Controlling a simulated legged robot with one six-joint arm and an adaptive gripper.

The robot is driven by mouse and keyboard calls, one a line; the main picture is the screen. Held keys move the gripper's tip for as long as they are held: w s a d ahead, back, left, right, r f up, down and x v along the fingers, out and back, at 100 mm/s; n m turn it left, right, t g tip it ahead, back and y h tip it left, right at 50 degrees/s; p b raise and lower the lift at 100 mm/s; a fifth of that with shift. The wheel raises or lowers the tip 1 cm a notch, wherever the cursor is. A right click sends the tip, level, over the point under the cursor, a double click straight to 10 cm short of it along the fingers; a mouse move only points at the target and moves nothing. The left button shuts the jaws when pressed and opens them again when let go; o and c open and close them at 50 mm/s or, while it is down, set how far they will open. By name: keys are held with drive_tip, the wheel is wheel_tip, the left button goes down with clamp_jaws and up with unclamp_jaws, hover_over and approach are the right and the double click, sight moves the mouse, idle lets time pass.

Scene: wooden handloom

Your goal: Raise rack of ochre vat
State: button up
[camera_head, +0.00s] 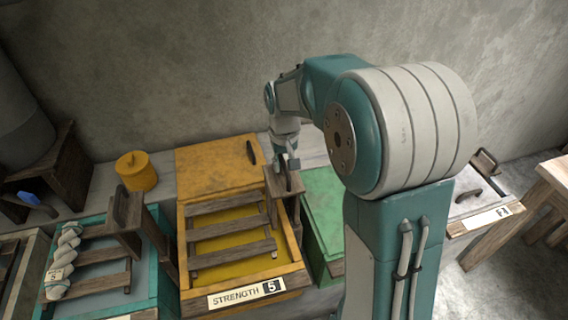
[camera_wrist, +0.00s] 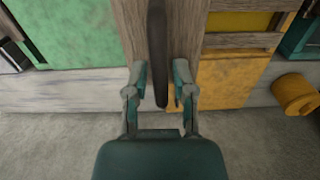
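The ochre vat (camera_head: 300,268) stands in the middle of the head view, with yellow liquid and a label reading STRENGTH 5. Its wooden rack (camera_head: 232,231) has slats lying low across the vat, and an upright wooden part with a top (camera_head: 272,186) on the right side. My gripper (camera_head: 287,162) is over that top. In the wrist view, my gripper (camera_wrist: 160,78) has its fingers apart, one on each side of a dark handle (camera_wrist: 157,40). Gaps show between fingers and handle. The ochre vat also shows there at right (camera_wrist: 228,82).
A teal vat (camera_head: 155,290) with a rack and a white twisted skein (camera_head: 65,260) is on the left. A green vat (camera_head: 322,205) is close on the right, partly behind my arm. An ochre pot (camera_head: 136,172) stands behind, near the wall. A wooden stool (camera_head: 545,190) is far right.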

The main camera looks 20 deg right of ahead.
drive_tip(key=o, duration=0.6)
drive_tip(key=shift+f, duration=0.1)
drive_tip(key=shift+r, duration=3.45)
drive_tip(key=shift+s+r, duration=0.1)
drive_tip(key=s+r+t, duration=0.1)
drive_tip(key=s+t, duration=0.1)
drive_tip(key=s, duration=0.5)
drive_tip(key=s+r+t, duration=0.1)
drive_tip(key=s+r, duration=0.1)
drive_tip(key=s, duration=0.6)
drive_tip(key=s+r+t, duration=0.2)
drive_tip(key=s, duration=0.6)
drive_tip(key=shift+t, duration=0.3)
